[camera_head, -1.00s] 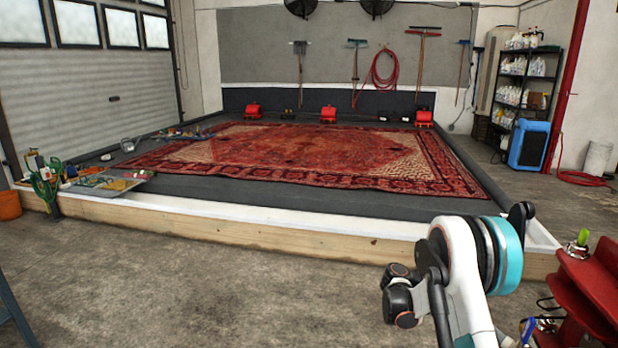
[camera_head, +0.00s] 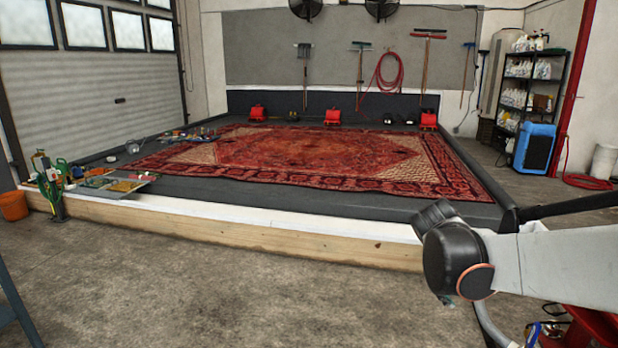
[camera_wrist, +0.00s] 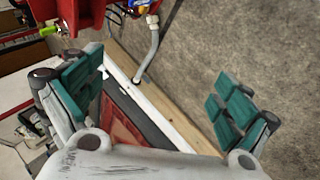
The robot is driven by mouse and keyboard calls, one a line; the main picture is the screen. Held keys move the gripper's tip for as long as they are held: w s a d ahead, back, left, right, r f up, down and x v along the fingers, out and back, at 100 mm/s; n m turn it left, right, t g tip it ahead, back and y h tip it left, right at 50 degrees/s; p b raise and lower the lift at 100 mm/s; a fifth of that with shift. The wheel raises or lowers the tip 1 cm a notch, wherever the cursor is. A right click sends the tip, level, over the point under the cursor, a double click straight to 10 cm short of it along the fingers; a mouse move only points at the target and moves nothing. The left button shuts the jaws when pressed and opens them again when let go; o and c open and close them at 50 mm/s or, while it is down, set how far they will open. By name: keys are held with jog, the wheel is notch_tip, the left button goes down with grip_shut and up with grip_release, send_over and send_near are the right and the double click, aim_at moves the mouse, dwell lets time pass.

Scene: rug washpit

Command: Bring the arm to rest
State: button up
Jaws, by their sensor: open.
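My arm reaches in from the right edge of the head view, with a dark rounded joint in front of the pit's near right corner. My gripper (camera_wrist: 158,100) shows in the wrist view with its two teal-padded fingers spread wide apart. Nothing is between the fingers. Below and beyond them are the wooden pit edge, the concrete floor and part of a red rug. The fingers cannot be made out in the head view.
The red patterned rug (camera_head: 300,155) lies in the low wash pit, edged by a timber beam (camera_head: 230,235). A red cart (camera_wrist: 80,18) is close to my gripper and stands at the head view's lower right. Tools sit at the pit's left corner. The front floor (camera_head: 200,300) is clear.

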jog(key=s+a+t+y, duration=0.3)
jog(key=s+a+y, duration=0.4)
jog(key=s+a, duration=0.8)
jog(key=s, duration=0.4)
jog(key=shift+s+a+f+m+t, duration=0.15)
jog(key=shift+s+a+m+t, duration=0.15)
jog(key=shift+s+a+m, duration=0.1)
